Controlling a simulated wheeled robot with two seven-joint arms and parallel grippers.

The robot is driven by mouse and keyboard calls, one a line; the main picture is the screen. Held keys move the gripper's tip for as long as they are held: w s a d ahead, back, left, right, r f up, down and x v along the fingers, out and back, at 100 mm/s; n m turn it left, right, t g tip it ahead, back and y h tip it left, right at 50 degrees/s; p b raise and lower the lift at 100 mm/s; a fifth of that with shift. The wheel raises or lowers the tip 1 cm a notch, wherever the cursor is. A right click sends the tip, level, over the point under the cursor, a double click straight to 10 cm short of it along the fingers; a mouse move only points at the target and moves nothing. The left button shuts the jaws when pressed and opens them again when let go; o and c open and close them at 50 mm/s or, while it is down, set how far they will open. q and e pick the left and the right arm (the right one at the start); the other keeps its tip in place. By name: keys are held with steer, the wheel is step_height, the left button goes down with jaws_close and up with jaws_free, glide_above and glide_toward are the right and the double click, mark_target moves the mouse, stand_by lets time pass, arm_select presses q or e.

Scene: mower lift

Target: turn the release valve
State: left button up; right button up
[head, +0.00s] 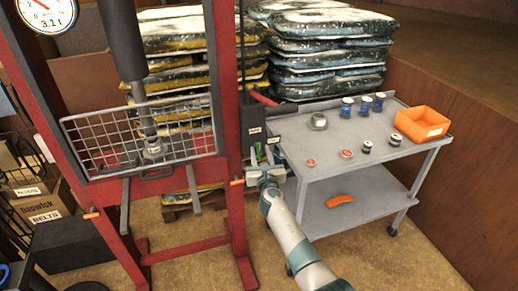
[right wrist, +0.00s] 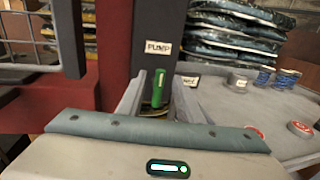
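A small upright green handle (right wrist: 158,88), which looks like the release valve, stands below the "PUMP" label (right wrist: 158,47) on the dark pump body (right wrist: 160,20). It also shows as a small green spot in the head view (head: 258,151), beside the right red post of the press. My right gripper (head: 262,163) is at the pump. In the right wrist view its two grey fingers (right wrist: 158,92) are apart, one on each side of the green handle, with gaps showing. Whether the handle lies fully between the fingertips or just beyond them, I cannot tell. My left gripper is not in view.
The red press frame (head: 228,130) with a wire guard (head: 100,140) and gauge (head: 47,12) is left of my right gripper. A grey cart (head: 330,172) with jars, small tins and an orange bin (head: 421,123) stands close on the right. Stacked bags (head: 325,50) are behind.

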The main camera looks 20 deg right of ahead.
mark_target(259, 147)
steer(key=w, duration=0.1)
steer(key=w+b, duration=0.1)
steer(key=w, duration=0.1)
steer(key=shift+w+d+f, duration=0.15)
steer(key=shift+d, duration=0.15)
steer(key=shift+w+d+b, duration=0.1)
steer(key=shift+w+b, duration=0.25)
steer(key=shift+w, duration=0.2)
jaws_close()
